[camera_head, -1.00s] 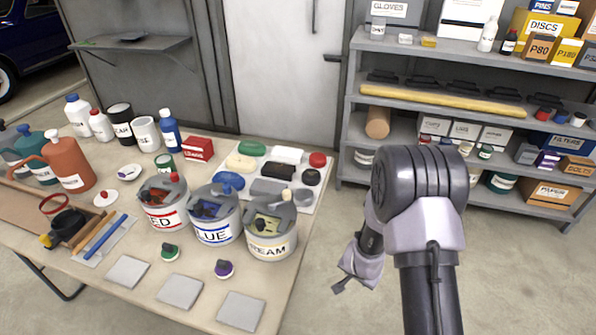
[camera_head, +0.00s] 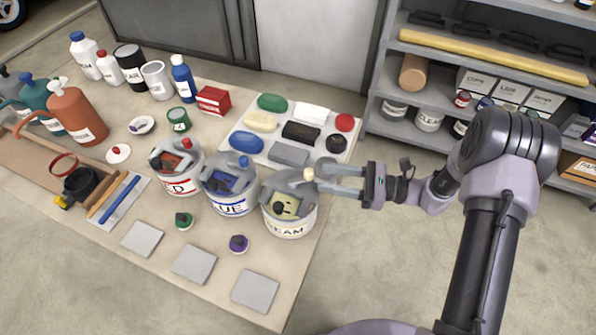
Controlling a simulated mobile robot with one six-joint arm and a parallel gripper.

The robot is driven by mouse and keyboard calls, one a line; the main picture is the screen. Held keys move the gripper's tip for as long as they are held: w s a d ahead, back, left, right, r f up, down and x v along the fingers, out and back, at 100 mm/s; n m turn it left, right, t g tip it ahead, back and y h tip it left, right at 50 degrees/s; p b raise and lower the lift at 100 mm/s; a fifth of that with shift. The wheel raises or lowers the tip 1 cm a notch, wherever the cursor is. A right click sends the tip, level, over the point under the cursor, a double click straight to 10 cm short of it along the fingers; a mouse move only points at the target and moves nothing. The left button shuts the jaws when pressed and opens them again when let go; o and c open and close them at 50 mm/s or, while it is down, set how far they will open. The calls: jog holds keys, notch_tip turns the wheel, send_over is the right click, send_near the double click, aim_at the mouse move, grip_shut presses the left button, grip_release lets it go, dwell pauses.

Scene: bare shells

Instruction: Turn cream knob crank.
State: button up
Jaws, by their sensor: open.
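The cream can (camera_head: 288,222), marked "CREAM" in black, stands at the right end of a row of three cans near the table's right edge. Its open top shows a dark mixer part inside and a grey lid piece. The small cream knob (camera_head: 308,174) stands up at the can's right rear rim. My gripper (camera_head: 319,177) reaches in from the right, about level with the knob. Its two grey fingers are open and point left, with the tips close to the knob. I cannot tell whether they touch it.
The blue can (camera_head: 231,202) and red can (camera_head: 177,184) stand to the left. A white board (camera_head: 262,161) with colored blocks lies behind. Grey square pads (camera_head: 255,290) and small green and purple knobbed pieces lie in front. Open floor is right of the table.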

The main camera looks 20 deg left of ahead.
aim_at(301, 178)
jog(key=a, duration=0.3)
jog(key=a+b, duration=0.1)
jog(key=a, duration=0.4)
jog(key=shift+s+a, duration=0.35)
jog(key=shift+a, duration=0.05)
grip_shut()
